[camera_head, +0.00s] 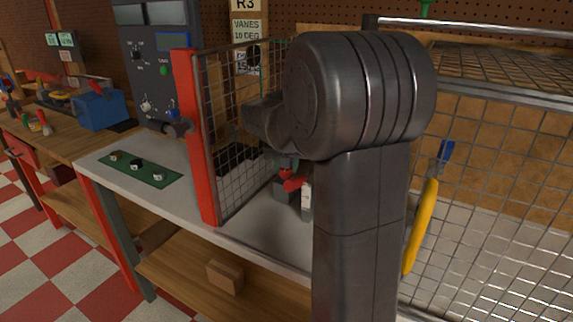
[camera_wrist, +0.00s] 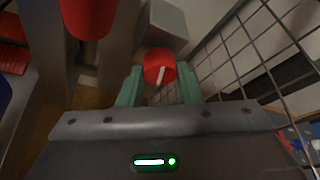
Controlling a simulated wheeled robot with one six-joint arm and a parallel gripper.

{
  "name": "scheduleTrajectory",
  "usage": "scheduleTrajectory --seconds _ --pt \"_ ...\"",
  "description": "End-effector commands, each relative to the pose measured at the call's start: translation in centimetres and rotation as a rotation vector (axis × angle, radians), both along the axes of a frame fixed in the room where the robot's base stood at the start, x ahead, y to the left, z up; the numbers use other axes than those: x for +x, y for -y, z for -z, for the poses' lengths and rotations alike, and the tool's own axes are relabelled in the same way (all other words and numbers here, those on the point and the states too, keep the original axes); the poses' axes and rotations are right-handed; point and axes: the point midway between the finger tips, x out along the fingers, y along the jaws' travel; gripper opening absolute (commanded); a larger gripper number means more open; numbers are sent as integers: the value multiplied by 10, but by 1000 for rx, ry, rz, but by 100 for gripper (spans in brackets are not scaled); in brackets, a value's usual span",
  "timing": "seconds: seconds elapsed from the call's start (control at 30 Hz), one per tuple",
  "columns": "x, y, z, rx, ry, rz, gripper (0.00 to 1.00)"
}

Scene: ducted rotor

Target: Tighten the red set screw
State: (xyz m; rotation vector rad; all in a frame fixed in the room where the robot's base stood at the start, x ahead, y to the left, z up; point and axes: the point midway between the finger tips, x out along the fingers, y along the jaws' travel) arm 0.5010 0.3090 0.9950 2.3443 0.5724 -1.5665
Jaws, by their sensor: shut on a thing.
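The red set screw (camera_wrist: 160,66) is a round red knob with a white line on its face, in the middle of the wrist view. It sits in front of a grey block (camera_wrist: 166,22). My gripper (camera_wrist: 160,88) has its two green fingers on either side of the knob and is shut on it. In the head view, red parts (camera_head: 290,178) show behind my dark arm, which hides most of the gripper; I cannot tell there which part is the screw.
A wire mesh guard (camera_head: 240,130) with a red post (camera_head: 195,140) stands left of my arm. More mesh (camera_head: 490,200) with a yellow handle (camera_head: 420,228) stands at right. A control panel (camera_head: 155,60) and a green mat (camera_head: 140,168) are on the left. In the wrist view, mesh (camera_wrist: 262,50) runs close on the right.

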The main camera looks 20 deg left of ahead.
Motion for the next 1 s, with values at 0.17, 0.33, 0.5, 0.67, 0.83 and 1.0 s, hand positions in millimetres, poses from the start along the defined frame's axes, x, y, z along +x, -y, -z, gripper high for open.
scheduleTrajectory --seconds 0.17,0.33,0.5,0.67,0.83,1.0 --pt "-1 -1 0 -1 -1 124 9" --pt "-1 -2 0 0 0 219 9" --pt "-1 -2 0 0 -1 280 9" --pt "0 -2 0 0 0 306 9" --pt "0 -2 0 1 1 313 9" --pt "0 -2 0 1 0 313 9"
